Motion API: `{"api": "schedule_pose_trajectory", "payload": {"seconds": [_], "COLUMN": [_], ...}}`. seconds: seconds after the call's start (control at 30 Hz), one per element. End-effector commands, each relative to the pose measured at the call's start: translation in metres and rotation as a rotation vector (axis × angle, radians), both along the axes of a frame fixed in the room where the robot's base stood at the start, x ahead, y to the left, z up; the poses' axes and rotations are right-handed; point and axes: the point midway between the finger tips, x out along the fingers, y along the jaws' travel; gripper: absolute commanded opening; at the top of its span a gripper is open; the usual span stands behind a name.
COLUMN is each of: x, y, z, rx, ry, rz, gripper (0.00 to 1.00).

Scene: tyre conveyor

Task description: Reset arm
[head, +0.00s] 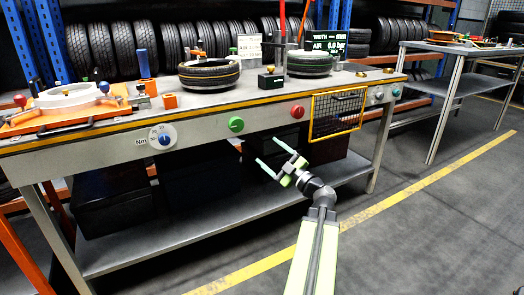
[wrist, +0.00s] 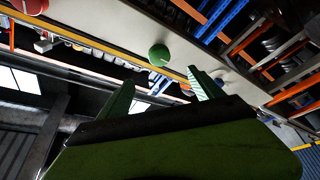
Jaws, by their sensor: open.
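My gripper (head: 272,157) is in front of the workbench (head: 200,128) in the head view, below its front panel and left of the wire basket. Its two fingers are spread apart with nothing between them. My arm reaches up to it from the bottom of the view. In the wrist view my gripper's fingers (wrist: 163,95) are also apart and empty. That view is strongly tilted and shows the green button (wrist: 159,55) beyond the fingers. The gripper appears apart from the bench.
The bench front carries a green button (head: 236,124), a red button (head: 297,111), a blue dial (head: 165,139) and a yellow-framed wire basket (head: 337,113). Two tyres (head: 209,75) (head: 310,63) lie on top. A second table (head: 460,48) stands right. The floor on the right is clear.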

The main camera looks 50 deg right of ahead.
Motion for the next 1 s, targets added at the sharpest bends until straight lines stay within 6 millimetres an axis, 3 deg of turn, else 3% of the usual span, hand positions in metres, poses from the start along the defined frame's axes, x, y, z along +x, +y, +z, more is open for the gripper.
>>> {"api": "schedule_pose_trajectory", "payload": {"seconds": [0.57, 0.67, 0.8, 0.87, 0.93, 1.0], "x": [0.004, 0.035, 0.105, 0.133, 0.162, 0.187], "y": [0.0, -0.003, 0.001, 0.011, 0.034, 0.073], "z": [0.002, 0.013, 0.014, -0.002, -0.031, -0.07], "rx": [0.007, 0.052, 0.232, 0.338, 0.467, 0.593], "ry": [-0.008, -0.044, -0.069, -0.033, 0.051, 0.181], "rz": [-0.012, -0.092, -0.299, -0.388, -0.478, -0.55], "gripper": [0.76, 0.76, 0.76, 0.76, 0.76, 0.76]}}
